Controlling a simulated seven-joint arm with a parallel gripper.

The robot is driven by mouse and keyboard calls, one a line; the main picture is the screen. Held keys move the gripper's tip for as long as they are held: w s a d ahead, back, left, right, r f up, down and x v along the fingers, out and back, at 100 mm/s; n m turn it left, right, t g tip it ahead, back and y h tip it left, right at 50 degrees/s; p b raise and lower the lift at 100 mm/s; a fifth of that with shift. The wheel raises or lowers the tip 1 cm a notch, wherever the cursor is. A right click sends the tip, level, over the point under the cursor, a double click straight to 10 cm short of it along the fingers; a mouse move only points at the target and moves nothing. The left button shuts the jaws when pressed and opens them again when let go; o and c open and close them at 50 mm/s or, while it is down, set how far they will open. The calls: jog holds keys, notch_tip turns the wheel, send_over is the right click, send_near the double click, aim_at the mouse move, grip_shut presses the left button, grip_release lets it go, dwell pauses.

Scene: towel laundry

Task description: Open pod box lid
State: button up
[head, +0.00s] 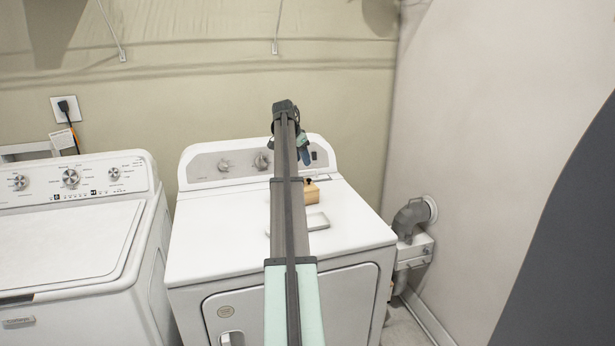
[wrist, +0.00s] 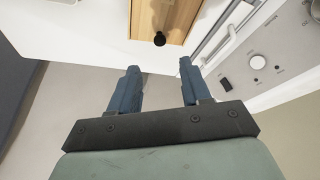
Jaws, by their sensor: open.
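The pod box (head: 312,194) is a small light wooden box with a dark knob (head: 307,181). It sits on the white dryer's top, partly hidden by my arm in the head view. In the wrist view the wooden box (wrist: 165,12) is cut off by the top edge, and its black knob (wrist: 159,39) shows at its near edge. The lid looks shut. My gripper (wrist: 159,66) is open and empty, its two blue fingers apart, with the knob just beyond the gap between the tips. In the head view my gripper (head: 305,155) is near the dryer's back panel.
A pale shallow tray (head: 318,222) lies in front of the box, partly behind my arm. The dryer's control panel (head: 215,168) rises at the back. A washer (head: 70,235) stands to the left. The dryer top (head: 215,225) is clear left of my arm.

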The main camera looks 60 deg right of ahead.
aim_at(309, 179)
jog(key=x, duration=0.9)
jog(key=shift+f, duration=0.1)
grip_shut()
dwell(0.5)
